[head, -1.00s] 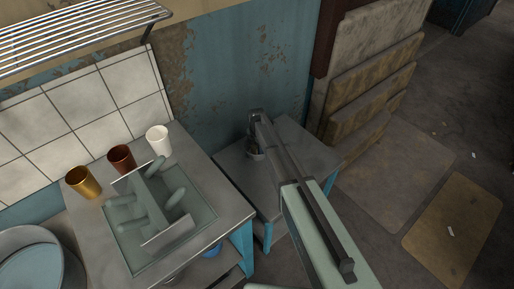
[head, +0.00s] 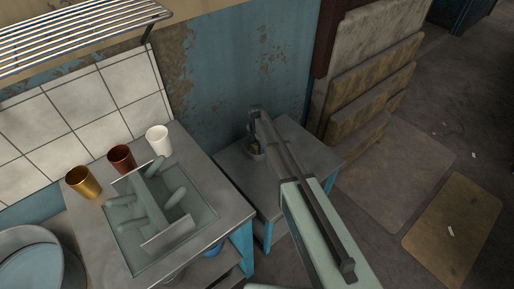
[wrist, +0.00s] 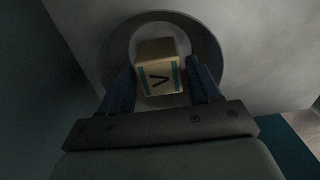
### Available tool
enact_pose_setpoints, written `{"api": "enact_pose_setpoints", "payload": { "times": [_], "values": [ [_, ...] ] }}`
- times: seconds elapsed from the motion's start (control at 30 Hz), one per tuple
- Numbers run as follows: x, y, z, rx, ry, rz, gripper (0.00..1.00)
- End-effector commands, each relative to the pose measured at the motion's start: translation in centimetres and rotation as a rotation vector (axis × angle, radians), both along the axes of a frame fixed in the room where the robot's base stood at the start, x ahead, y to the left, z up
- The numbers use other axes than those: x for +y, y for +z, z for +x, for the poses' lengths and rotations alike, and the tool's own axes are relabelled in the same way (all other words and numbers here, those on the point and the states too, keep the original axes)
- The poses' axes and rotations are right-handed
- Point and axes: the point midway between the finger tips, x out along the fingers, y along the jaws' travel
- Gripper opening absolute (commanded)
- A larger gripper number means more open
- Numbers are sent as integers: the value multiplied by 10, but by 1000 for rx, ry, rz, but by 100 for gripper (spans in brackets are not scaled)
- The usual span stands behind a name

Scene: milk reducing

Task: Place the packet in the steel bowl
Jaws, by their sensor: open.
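The packet (wrist: 158,76), a small cream box with teal bands and a dark V-shaped mark, shows in the wrist view inside the round grey steel bowl (wrist: 208,50). The bowl's rim surrounds it. My gripper (wrist: 163,88) is open, one finger on each side of the packet; whether either finger touches it I cannot tell. In the head view, my gripper (head: 254,138) points down over the bowl (head: 257,155) on the small grey table. The packet is hidden there by my arm.
The small grey table (head: 300,145) stands against the blue wall with bare room around the bowl.

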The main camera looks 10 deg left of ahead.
Motion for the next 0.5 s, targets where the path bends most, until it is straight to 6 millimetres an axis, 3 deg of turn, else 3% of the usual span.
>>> {"api": "enact_pose_setpoints", "payload": {
  "times": [0.3,0.5],
  "values": [
    [0,61,-1,-1,0,0,63],
    [0,86,0,0,0,0,63]
  ]
}}
